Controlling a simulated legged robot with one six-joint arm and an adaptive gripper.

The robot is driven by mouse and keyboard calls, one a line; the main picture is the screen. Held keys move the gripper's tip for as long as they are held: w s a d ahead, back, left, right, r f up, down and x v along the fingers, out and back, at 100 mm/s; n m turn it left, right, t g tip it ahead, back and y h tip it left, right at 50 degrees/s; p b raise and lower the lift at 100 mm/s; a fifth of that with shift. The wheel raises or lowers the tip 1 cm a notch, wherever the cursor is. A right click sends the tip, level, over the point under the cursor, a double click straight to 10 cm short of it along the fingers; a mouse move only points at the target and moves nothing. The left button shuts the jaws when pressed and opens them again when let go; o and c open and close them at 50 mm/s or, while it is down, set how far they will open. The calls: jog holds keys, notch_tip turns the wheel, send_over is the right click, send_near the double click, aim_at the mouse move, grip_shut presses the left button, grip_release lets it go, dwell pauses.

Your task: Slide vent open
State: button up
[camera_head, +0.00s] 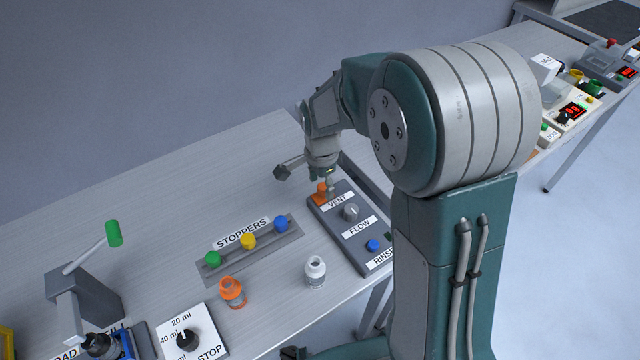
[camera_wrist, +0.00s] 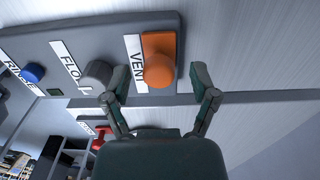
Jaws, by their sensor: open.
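The vent slider has an orange knob (camera_head: 322,187) on an orange base, beside the VENT label on a grey control panel (camera_head: 340,243). In the wrist view the orange knob (camera_wrist: 160,71) lies between the two fingertips of my gripper (camera_wrist: 160,80). The fingers are apart, one on each side of the knob, and I see no clear contact. In the head view my gripper (camera_head: 326,178) points down over the vent end of the panel, and the arm hides part of this area.
The panel also carries a grey FLOW knob (camera_head: 351,212) and a blue RINSE button (camera_head: 373,246). A stopper rack (camera_head: 218,271) with green, yellow and blue stoppers lies to the left. An orange bottle (camera_head: 232,293) and a white bottle (camera_head: 315,272) stand in front. The back left table is clear.

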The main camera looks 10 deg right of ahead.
aim_at(320, 187)
notch_tip(320, 187, up, 12)
jog(key=shift+a+f, duration=0.2)
jog(key=shift+f, duration=0.05)
jog(key=shift+r, duration=0.1)
dwell(0.4)
jog(key=s+d+r+n+t, duration=0.2)
jog(key=s+n, duration=0.4)
jog(key=s, duration=0.4)
jog(key=s+d+r+n+t, duration=0.3)
jog(key=s+n, duration=0.4)
jog(key=s, duration=0.4)
jog(key=shift+d+r+t, duration=0.3)
jog(key=shift+d, duration=0.05)
dwell(2.9)
